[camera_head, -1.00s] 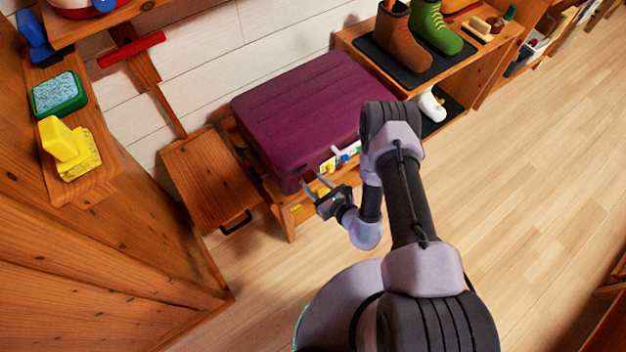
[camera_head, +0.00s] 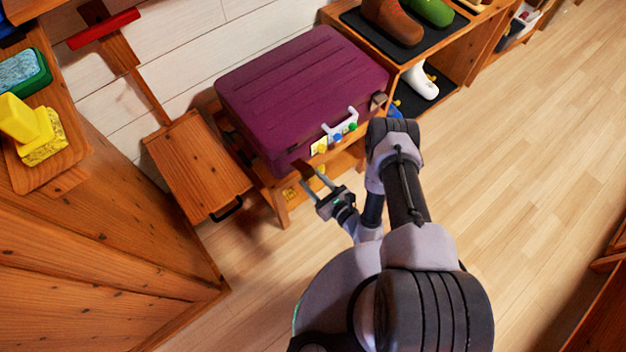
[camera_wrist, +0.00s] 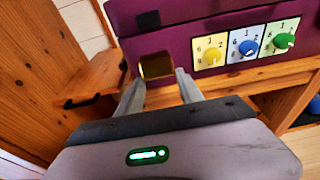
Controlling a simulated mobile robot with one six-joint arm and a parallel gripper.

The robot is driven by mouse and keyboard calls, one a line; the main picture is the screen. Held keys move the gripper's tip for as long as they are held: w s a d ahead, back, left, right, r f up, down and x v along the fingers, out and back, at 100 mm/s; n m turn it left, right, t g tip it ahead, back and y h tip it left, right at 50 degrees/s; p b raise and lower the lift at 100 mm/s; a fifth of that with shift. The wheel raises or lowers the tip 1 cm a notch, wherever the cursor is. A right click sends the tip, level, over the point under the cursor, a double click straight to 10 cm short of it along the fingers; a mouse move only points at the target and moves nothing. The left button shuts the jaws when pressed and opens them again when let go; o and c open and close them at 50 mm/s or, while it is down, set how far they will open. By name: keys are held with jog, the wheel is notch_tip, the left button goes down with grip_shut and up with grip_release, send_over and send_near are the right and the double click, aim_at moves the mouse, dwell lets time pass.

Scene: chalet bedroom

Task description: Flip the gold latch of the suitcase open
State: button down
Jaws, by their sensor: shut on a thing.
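The purple suitcase (camera_head: 290,95) lies flat on a wooden bench, and its front also shows in the wrist view (camera_wrist: 185,18). The gold latch (camera_wrist: 156,65) is on the suitcase's front, left of the dials in the wrist view. My gripper (camera_wrist: 161,78) reaches the front of the suitcase, one finger on each side of the latch, and is shut on it. In the head view my gripper (camera_head: 314,172) is at the suitcase's front edge. The latch cannot be made out clearly there.
Yellow (camera_wrist: 211,55), blue (camera_wrist: 247,47) and green (camera_wrist: 284,41) dials sit right of the latch. A wooden box (camera_head: 195,165) with a black handle stands left of the suitcase. A boot shelf (camera_head: 440,95) stands right. The floor in front is clear.

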jog(key=shift+f+t, duration=0.25)
jog(key=shift+t, duration=0.05)
dwell(0.4)
jog(key=c, duration=0.8)
grip_release()
jog(key=shift+o, duration=0.2)
